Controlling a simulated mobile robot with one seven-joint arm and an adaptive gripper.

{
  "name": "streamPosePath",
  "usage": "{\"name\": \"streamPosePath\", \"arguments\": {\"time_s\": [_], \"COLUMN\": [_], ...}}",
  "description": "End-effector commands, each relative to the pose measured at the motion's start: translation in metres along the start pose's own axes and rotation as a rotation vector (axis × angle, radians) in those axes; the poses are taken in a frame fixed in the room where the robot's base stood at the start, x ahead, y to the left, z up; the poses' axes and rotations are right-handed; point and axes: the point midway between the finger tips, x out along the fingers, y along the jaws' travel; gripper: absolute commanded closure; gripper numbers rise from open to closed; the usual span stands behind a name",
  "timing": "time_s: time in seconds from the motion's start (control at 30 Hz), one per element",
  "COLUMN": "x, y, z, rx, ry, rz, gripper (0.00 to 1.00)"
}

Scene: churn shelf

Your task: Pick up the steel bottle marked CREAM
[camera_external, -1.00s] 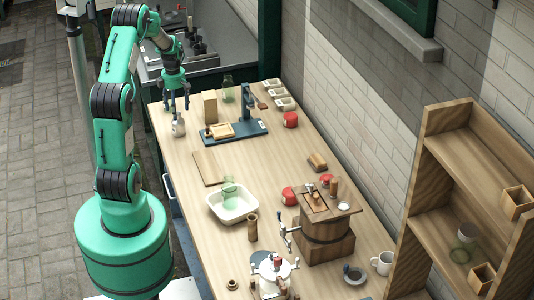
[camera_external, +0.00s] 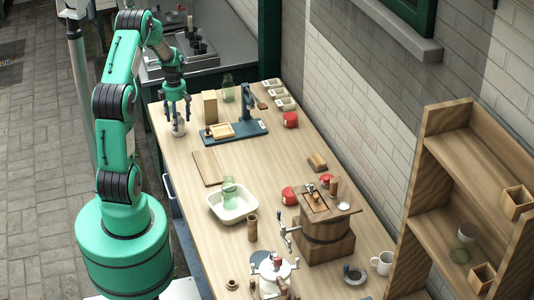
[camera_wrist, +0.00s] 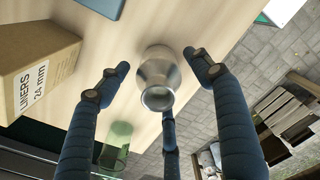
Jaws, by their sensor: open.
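The steel bottle (camera_external: 178,127) stands upright near the far left edge of the wooden table. In the wrist view the bottle (camera_wrist: 158,78) shows its round open mouth and shiny shoulder. No CREAM marking can be read on it from here. My gripper (camera_external: 177,112) is open above the bottle, its fingers pointing down around the bottle's upper part. In the wrist view my gripper (camera_wrist: 155,85) has blue fingers spread on several sides of the bottle, with gaps at the left and right.
A cardboard box marked LINERS 24 mm (camera_wrist: 35,70) stands close beside the bottle, also seen in the external view (camera_external: 210,107). A green glass jar (camera_wrist: 115,145) is nearby. A blue-based press (camera_external: 235,131) stands to the right. The table's left edge is close.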

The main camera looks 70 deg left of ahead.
Motion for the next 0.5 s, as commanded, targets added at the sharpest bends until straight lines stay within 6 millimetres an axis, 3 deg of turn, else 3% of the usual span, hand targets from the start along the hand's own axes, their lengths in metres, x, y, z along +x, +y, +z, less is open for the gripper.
{"name": "streamPosePath", "arguments": {"time_s": [0.2,0.5], "x": [0.027,0.036], "y": [0.000,0.000], "z": [0.000,0.000], "rx": [0.000,0.000], "ry": [0.000,0.000], "rz": [-0.002,0.000], "gripper": [0.35,0.35]}}
